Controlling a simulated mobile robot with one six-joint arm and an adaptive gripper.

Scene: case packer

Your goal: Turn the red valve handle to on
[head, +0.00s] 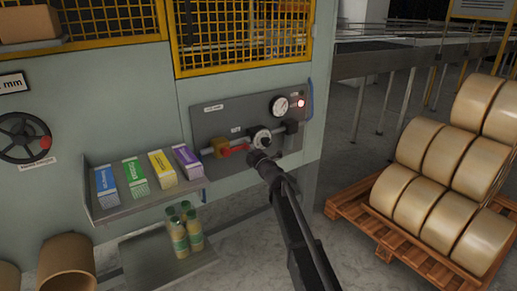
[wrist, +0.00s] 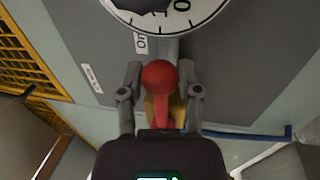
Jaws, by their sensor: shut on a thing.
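The red valve handle (head: 234,151) sits on a brass valve body (head: 215,148) on the grey panel (head: 203,115), in line with a pipe. In the head view the handle points right, roughly along the pipe. My gripper (head: 258,157) is at its right end. In the wrist view the handle's round red knob (wrist: 158,76) lies between the two fingers of my gripper (wrist: 158,88), which is shut on it. Brass shows behind the handle. A dial with numbers (wrist: 170,28) fills the top of the wrist view. Part of the handle is hidden by my gripper.
A pressure gauge (head: 281,107) and a lit red lamp (head: 301,103) are on the panel above right. A shelf (head: 112,215) with several coloured cartons and a lower shelf (head: 150,275) with bottles stand left. A pallet (head: 375,225) of rolls stands right.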

